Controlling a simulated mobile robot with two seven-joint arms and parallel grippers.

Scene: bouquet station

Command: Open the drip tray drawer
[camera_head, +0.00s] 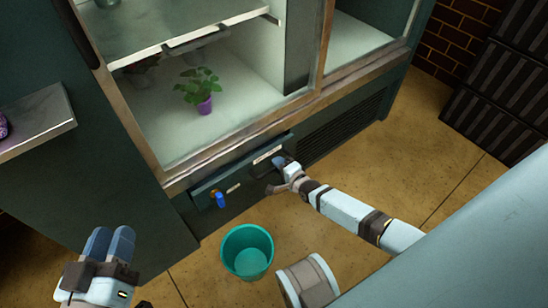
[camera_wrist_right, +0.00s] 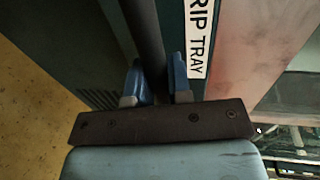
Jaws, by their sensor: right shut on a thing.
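The drip tray drawer (camera_head: 240,172) is a dark green front low on the display cabinet, with a white label (camera_head: 267,154) at its top; in the right wrist view the label (camera_wrist_right: 200,38) reads "RIP TRAY", partly cut off. The drawer front sits close against the cabinet base, with no tray interior showing. My right gripper (camera_head: 279,163) is at the drawer front. In the right wrist view its blue fingers (camera_wrist_right: 160,82) are shut on the dark bar handle (camera_wrist_right: 142,30). My left gripper (camera_head: 109,242) is at lower left, away from the drawer, its finger gap unclear.
A teal bucket (camera_head: 247,252) stands on the floor before the drawer. A blue-and-orange valve (camera_head: 219,198) sticks out left of the handle. A purple-potted plant (camera_head: 204,104) stands inside the cabinet. Dark slatted crates (camera_head: 505,90) stand at right.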

